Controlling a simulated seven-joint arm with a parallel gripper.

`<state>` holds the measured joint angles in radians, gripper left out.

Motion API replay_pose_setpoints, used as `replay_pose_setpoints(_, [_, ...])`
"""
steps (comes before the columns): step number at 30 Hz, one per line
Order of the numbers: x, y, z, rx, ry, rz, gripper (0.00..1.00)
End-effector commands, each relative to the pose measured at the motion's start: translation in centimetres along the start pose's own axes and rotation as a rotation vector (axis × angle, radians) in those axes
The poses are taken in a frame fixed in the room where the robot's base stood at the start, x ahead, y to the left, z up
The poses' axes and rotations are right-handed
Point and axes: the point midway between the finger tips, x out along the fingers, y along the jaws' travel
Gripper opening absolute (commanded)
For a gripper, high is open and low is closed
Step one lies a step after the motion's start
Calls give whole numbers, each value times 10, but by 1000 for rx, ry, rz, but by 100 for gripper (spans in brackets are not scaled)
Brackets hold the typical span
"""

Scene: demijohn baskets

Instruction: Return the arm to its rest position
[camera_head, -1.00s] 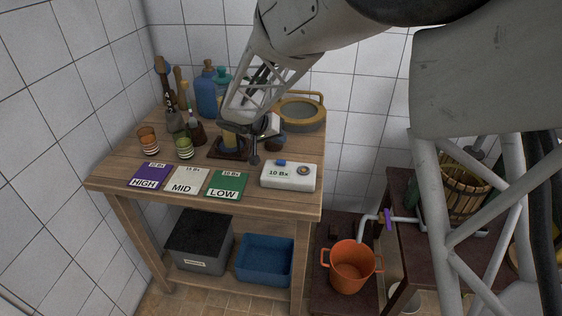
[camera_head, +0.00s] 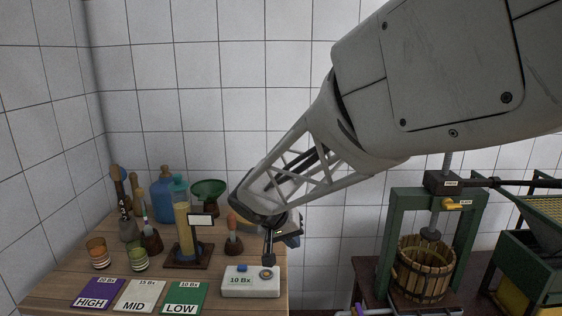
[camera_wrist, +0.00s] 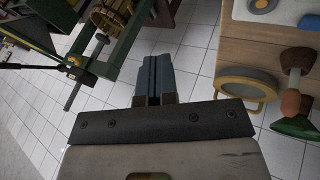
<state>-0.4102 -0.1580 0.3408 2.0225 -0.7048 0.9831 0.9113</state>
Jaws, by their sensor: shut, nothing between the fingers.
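My gripper (camera_head: 268,258) shows at the end of my arm in the head view, beside and above the white box marked 10 Bx (camera_head: 250,283). In the wrist view my gripper (camera_wrist: 154,62) has its two fingers pressed together with nothing between them. It is clear of the table, and the tiled floor shows beyond the fingers. The wooden table (camera_head: 50,293) lies to the left and below my arm in the head view. My arm reaches in from the upper right.
Purple HIGH (camera_head: 96,293), white MID (camera_head: 139,295) and green LOW (camera_head: 186,297) cards line the table front. A cylinder of yellow liquid (camera_head: 184,221), cups and bottles stand behind. A basket press (camera_head: 424,268) stands at right. A round sieve (camera_wrist: 248,83) shows in the wrist view.

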Motion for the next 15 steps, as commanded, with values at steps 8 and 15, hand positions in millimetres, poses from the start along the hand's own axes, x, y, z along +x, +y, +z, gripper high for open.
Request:
replay_pose_setpoints(8, [-11, 78, 54, 1, -83, -91, 0])
replay_pose_setpoints(15, [-20, 129, 106, -2, -127, -185, 0])
